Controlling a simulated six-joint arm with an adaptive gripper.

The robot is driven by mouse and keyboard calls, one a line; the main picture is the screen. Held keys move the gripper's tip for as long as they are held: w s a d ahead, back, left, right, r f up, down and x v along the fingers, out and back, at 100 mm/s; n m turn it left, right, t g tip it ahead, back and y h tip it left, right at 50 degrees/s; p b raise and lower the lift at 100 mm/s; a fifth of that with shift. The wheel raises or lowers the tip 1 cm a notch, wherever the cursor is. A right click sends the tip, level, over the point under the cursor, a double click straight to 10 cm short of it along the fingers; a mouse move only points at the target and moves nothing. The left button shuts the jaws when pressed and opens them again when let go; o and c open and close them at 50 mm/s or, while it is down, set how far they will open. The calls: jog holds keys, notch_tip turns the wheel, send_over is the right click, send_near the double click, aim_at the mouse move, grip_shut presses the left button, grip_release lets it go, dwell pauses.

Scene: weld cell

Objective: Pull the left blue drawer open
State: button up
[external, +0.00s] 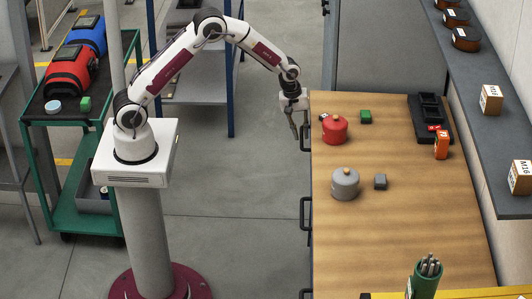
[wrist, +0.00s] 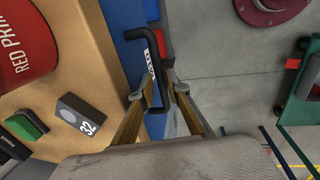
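The blue drawer front (wrist: 137,60) shows in the wrist view as a strip along the bench's side. My gripper (wrist: 160,92) is open, with one finger on each side of the handle's near end. The left finger looks close to the bar, and a gap shows at the right finger; contact is unclear. In the external view my gripper (external: 295,134) points down beside the far handle (external: 304,138) on the bench's left side. The drawer fronts are hidden there.
The wooden bench top (external: 400,230) holds a red pot (external: 334,131), a green block (external: 365,117), a grey pot (external: 345,184) and a grey block (external: 380,181). More black handles (external: 305,213) line the bench's left side. The floor (external: 240,220) left of the bench is clear.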

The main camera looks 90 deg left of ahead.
grip_shut()
jog(key=shift+s, duration=0.15)
jog(key=s, duration=2.7)
grip_release()
